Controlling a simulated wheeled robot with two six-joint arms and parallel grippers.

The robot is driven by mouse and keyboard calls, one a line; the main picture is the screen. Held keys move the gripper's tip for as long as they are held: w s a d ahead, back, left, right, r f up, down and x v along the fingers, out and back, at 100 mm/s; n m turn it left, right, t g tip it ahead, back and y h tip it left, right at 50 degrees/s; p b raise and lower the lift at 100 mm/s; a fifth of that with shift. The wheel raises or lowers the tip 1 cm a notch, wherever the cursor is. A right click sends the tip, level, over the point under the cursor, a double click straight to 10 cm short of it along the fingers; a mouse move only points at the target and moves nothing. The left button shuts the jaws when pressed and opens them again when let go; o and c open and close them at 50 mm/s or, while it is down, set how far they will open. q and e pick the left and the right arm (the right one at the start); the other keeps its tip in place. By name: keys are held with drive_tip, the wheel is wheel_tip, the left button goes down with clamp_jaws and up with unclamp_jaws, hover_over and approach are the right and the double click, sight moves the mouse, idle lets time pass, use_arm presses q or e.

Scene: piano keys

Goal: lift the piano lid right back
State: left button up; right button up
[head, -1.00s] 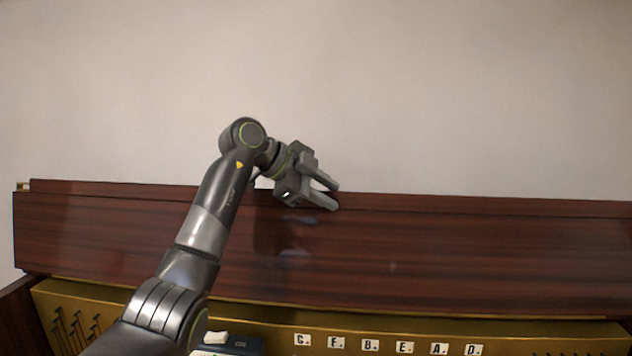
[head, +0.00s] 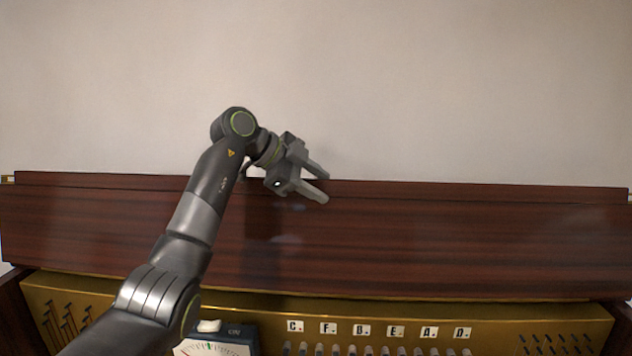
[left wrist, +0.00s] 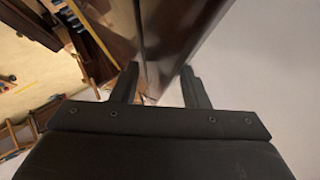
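The piano lid (head: 400,245) is a long dark red-brown wooden board across the head view, standing up with its broad face toward me and its top edge against the pale wall. My left gripper (head: 322,182) is at the lid's top edge, left of the middle, with its two fingers apart. In the left wrist view the lid (left wrist: 165,35) runs in between the spread fingers of the left gripper (left wrist: 160,88). I cannot tell whether the fingers touch it. My right gripper is not in view.
Below the lid is a gold-coloured panel (head: 260,305) with letter tiles (head: 362,330) and a row of pins. A meter device (head: 218,340) sits at the lower left, beside my arm. The plain wall (head: 450,80) is close behind the lid.

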use_arm(q)
drive_tip(key=shift+a+r+b, duration=0.3)
drive_tip(key=shift+a+b, duration=0.2)
drive_tip(key=b+v, duration=0.5)
drive_tip(key=v, duration=1.1)
drive_tip(key=shift+s, duration=0.35)
